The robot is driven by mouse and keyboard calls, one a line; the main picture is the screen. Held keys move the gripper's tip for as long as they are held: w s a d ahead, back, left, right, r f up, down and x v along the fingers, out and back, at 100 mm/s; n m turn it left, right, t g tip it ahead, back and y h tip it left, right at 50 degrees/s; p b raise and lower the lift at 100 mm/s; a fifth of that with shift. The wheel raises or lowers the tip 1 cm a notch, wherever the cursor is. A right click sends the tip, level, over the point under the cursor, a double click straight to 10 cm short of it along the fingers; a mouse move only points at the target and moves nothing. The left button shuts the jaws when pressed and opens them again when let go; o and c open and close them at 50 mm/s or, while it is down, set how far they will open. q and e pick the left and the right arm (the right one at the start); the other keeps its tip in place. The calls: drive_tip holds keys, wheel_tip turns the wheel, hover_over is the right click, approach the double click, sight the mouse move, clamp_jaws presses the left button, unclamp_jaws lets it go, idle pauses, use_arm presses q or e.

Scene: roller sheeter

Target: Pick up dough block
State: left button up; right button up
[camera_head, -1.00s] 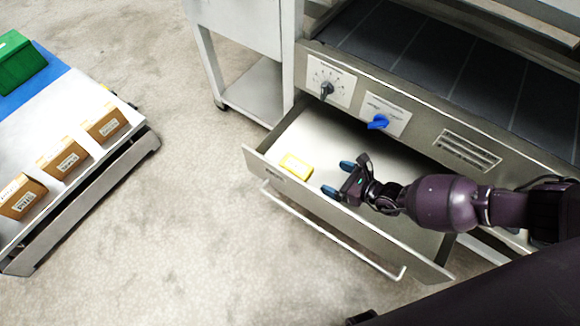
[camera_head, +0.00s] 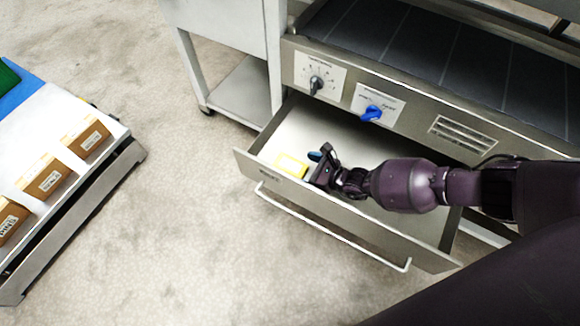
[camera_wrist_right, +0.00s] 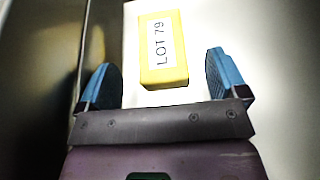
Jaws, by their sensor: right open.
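The dough block is a yellow block (camera_head: 291,165) lying in the open drawer (camera_head: 330,218) near its left end. In the right wrist view the yellow block (camera_wrist_right: 163,70) shows a white label reading "LOT 79". My right gripper (camera_head: 312,164) is inside the drawer, just right of the block. In the right wrist view its blue-tipped fingers (camera_wrist_right: 165,80) are spread wide, with the near end of the block between them. The fingers do not appear to touch it. My left gripper is not in view.
The drawer's front wall with a long handle (camera_head: 330,232) stands close to my right gripper. Above the drawer is a panel with a black knob (camera_head: 316,85) and a blue knob (camera_head: 371,113). A cart with brown boxes (camera_head: 85,136) stands at left, with clear floor between.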

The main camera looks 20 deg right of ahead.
sight(294, 167)
drive_tip(key=shift+w+a+f+b, duration=0.6)
drive_tip(key=shift+w+a+f, duration=0.3)
drive_tip(key=shift+w+f, duration=0.2)
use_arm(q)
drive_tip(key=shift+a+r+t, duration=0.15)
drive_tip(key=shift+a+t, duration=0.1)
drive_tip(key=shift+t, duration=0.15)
use_arm(e)
drive_tip(key=shift+w+a+r, duration=0.1)
drive_tip(key=shift+w+a, duration=0.05)
drive_tip(key=shift+w, duration=0.2)
drive_tip(key=c, duration=1.1)
drive_tip(key=shift+c, duration=0.2)
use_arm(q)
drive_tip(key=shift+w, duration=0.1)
use_arm(e)
drive_tip(key=shift+r, duration=0.15)
drive_tip(key=shift+r, duration=0.3)
use_arm(q)
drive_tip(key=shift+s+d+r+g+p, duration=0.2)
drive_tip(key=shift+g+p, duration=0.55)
drive_tip(key=shift+p, duration=1.4)
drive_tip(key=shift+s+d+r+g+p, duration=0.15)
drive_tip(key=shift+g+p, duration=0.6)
drive_tip(key=shift+p, duration=1.4)
use_arm(e)
wheel_tip(294, 167, up, 19)
drive_tip(key=shift+r, duration=0.15)
